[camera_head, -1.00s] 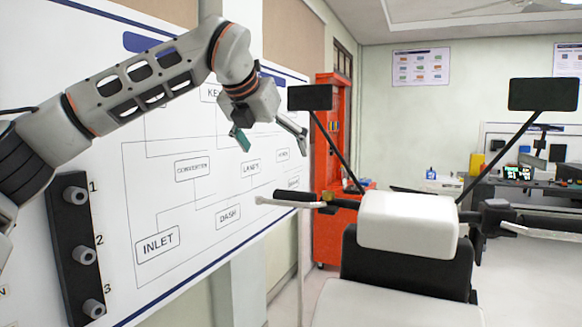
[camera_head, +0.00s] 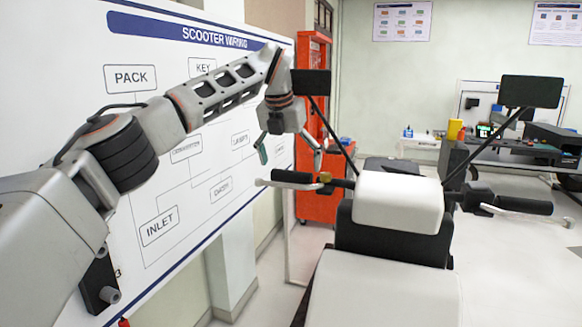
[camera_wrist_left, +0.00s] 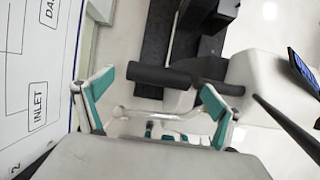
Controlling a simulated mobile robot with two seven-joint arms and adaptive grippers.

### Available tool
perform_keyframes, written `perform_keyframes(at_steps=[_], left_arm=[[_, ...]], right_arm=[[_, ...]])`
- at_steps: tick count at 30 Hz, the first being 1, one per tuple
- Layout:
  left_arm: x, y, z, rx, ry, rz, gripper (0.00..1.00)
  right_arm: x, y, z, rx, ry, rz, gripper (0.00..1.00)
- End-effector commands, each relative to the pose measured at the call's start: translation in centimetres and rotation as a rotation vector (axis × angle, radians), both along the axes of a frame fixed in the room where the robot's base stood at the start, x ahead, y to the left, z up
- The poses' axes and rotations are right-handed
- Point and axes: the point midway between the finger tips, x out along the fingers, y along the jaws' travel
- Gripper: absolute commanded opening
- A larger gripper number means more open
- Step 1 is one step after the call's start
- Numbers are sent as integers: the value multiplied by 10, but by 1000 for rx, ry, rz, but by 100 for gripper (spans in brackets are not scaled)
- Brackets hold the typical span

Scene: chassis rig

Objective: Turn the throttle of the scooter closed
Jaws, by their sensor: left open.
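The scooter (camera_head: 390,255) stands with its handlebar across the head view. A black handgrip (camera_head: 292,176) with a pale lever is at the bar's left end; another black grip (camera_head: 525,205) is at the right end. I cannot tell from the pictures which is the throttle. My left gripper (camera_head: 290,157) is open and empty, pointing down just above the left grip. In the left wrist view, the left grip (camera_wrist_left: 158,76) appears between the spread teal-padded fingers (camera_wrist_left: 155,97), with the lever (camera_wrist_left: 150,114) below it. No contact is visible. My right gripper is out of view.
A black mirror (camera_head: 311,82) and its stalk rise close to my left gripper's right side. The wiring board (camera_head: 120,190) stands to the left. A red cabinet (camera_head: 318,205) is behind, and a workbench (camera_head: 530,148) is at the back right.

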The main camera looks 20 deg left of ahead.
Motion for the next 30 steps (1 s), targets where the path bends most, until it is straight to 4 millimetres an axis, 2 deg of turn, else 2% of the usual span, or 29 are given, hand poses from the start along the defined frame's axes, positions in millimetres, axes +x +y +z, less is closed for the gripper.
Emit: perform_keyframes(at_steps=[6, 14, 15, 19, 26, 30], left_arm=[[7, 0, -16, 1, -1, -1, 93], [8, 0, -18, 0, -2, 0, 93], [8, 0, -18, 0, -2, 0, 90], [8, 0, -18, 1, -2, 0, 57], [8, 0, -19, 1, -4, -1, 55], [7, 1, -20, 2, -32, 0, 55]], right_arm=[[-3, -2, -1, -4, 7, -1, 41], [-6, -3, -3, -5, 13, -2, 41], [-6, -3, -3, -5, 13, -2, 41], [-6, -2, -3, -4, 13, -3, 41], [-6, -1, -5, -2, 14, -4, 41], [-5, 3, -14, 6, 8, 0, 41]])
